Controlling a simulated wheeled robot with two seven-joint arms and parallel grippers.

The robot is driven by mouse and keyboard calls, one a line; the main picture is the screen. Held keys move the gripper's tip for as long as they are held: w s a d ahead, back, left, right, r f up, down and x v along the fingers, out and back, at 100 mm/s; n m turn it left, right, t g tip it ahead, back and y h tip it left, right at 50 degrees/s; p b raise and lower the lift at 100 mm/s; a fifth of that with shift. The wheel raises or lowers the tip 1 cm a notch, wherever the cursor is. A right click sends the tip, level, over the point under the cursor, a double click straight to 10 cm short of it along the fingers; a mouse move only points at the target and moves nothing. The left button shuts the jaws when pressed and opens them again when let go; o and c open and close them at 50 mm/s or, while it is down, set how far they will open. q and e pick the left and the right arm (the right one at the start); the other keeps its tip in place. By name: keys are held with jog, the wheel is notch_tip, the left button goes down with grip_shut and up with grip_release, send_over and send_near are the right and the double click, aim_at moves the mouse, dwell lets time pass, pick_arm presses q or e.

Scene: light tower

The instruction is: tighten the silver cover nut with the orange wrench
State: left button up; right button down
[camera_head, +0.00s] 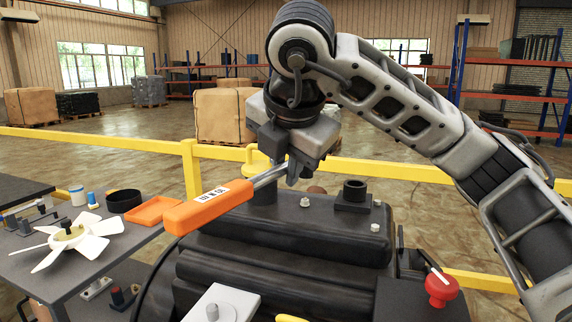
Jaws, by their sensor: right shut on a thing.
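The wrench (208,207) has a thick orange handle with a white label and a silver shaft (269,177). My right gripper (292,172) is shut on the wrench at the silver shaft end, above the black machine housing (290,228). The handle points to the lower left, toward the camera. A small silver nut (305,202) sits on the housing just right of and below the gripper. I cannot tell which one is the cover nut. The wrench's far end is hidden by the gripper. My left gripper is not in view.
A grey table (75,275) at the left holds a white fan (72,240), an orange tray (155,210) and a black ring (124,200). A red stop button (441,287) stands at the lower right. A yellow rail (120,140) runs behind the machine.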

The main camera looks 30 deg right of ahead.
notch_tip(320, 180, down, 2)
jog(key=shift+f+b, duration=0.15)
jog(key=shift+b, duration=0.6)
jog(key=shift+f+b, duration=0.4)
jog(key=shift+d+f+b, duration=0.15)
jog(key=shift+f+b, duration=0.2)
jog(key=shift+b, duration=0.25)
jog(key=shift+r+p, duration=0.4)
jog(key=shift+p, duration=0.15)
pick_arm(q)
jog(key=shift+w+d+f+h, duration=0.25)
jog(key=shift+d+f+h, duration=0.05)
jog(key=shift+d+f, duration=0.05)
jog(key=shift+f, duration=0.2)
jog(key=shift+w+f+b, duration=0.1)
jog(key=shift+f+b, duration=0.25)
jog(key=shift+b, duration=0.25)
pick_arm(e)
jog(key=shift+f, duration=0.4)
pick_arm(q)
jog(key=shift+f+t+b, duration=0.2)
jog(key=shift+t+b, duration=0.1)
jog(key=shift+b, duration=0.2)
pick_arm(e)
jog(key=shift+f, duration=0.5)
